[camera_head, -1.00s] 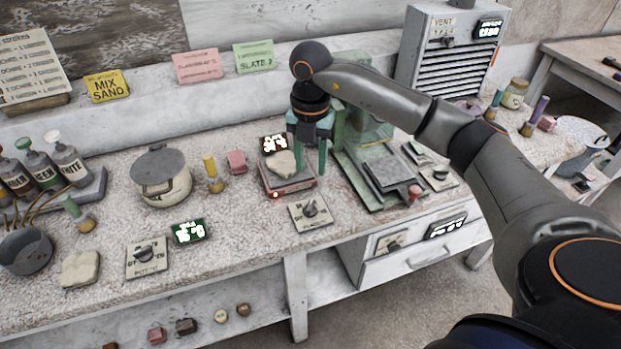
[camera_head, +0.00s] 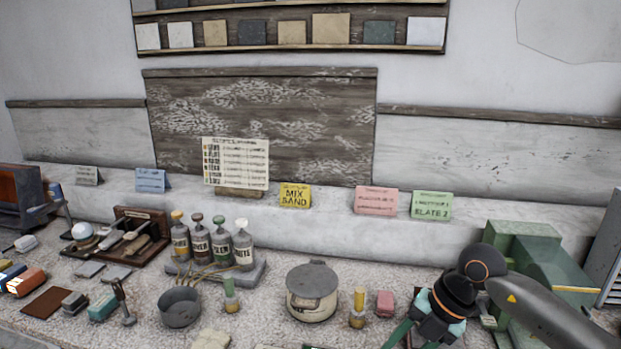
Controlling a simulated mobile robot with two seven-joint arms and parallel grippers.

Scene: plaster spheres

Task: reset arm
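My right arm comes in from the lower right, and its gripper (camera_head: 416,338) hangs at the bottom edge of the view, over the bench. Its green fingers point down and stand apart; their tips are cut off by the frame edge. I see nothing held between the visible parts of the fingers. My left arm and gripper are not in view.
A lidded pot (camera_head: 312,292), a yellow-topped bottle (camera_head: 358,308) and a pink block (camera_head: 385,304) stand left of the gripper. A green machine (camera_head: 535,255) stands behind the arm. Labelled bottles (camera_head: 222,243), a grey bowl (camera_head: 180,307) and tools crowd the bench's left.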

